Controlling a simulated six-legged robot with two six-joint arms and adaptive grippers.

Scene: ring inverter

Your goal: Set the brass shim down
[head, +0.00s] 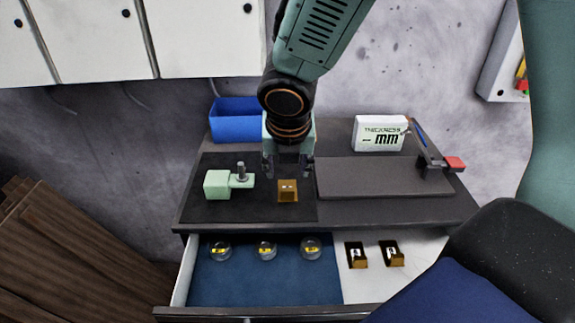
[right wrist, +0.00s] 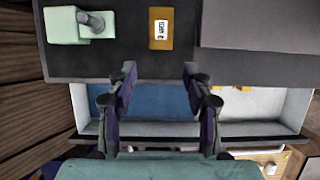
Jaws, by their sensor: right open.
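The brass shim (head: 288,190), a small golden block with a pale label, lies on the black mat (head: 240,208) on the bench top. It also shows in the right wrist view (right wrist: 160,28), on the dark surface beyond the fingertips. My right gripper (head: 287,170) is open, its two fingers spread to either side, and it is empty. In the head view it hangs just behind the shim; the fingers do not visibly touch it. My left gripper is not in view.
A pale green block with a metal post (head: 217,184) stands left of the shim. A grey plate (head: 370,178), a thickness display (head: 380,133) and a blue bin (head: 236,119) are nearby. The open drawer (head: 263,285) holds three round clear pieces and two more brass pieces (head: 391,253).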

